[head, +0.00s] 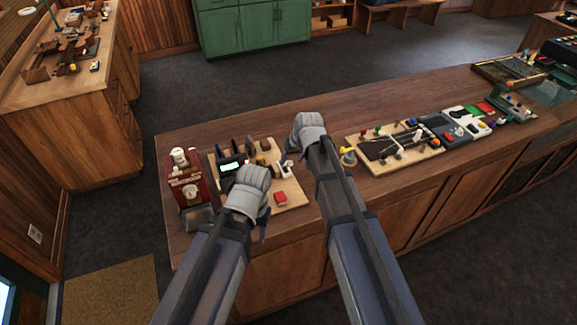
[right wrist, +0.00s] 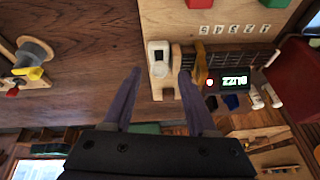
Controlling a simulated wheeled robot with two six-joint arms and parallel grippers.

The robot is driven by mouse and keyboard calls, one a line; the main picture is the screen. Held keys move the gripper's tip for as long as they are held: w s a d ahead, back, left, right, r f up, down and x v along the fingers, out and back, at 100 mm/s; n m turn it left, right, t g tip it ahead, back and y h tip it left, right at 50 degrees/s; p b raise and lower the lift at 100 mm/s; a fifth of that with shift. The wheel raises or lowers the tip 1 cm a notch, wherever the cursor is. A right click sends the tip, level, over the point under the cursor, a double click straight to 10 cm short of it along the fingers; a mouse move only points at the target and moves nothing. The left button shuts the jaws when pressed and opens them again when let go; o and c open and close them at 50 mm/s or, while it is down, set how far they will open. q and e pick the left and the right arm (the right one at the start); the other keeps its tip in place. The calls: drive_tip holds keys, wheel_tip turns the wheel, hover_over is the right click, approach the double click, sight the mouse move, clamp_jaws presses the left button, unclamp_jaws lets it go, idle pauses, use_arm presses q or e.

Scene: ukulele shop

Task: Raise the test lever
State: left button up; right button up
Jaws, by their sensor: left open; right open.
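A white lever (right wrist: 158,62) stands on a pale wooden board (right wrist: 185,22) in the right wrist view; it also shows at the board's right side in the head view (head: 286,166). My right gripper (right wrist: 159,76) is open, its two dark fingers on either side of the lever's near end, with nothing visibly clamped; whether they touch it I cannot tell. In the head view my right gripper (head: 297,146) is just above and right of the lever. My left gripper (head: 250,188) is open over the board's front left part and hides some of it.
The board also carries a lit green display (right wrist: 235,87), a red block (head: 280,197) and several dark upright pieces. A red device (head: 186,184) stands left of it. Bare counter lies behind.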

sight(288, 166)
drive_tip(key=b+x, duration=0.6)
drive_tip(key=x, duration=0.1)
drive_tip(key=shift+f, duration=0.15)
clamp_jaws()
idle(0.4)
idle(0.9)
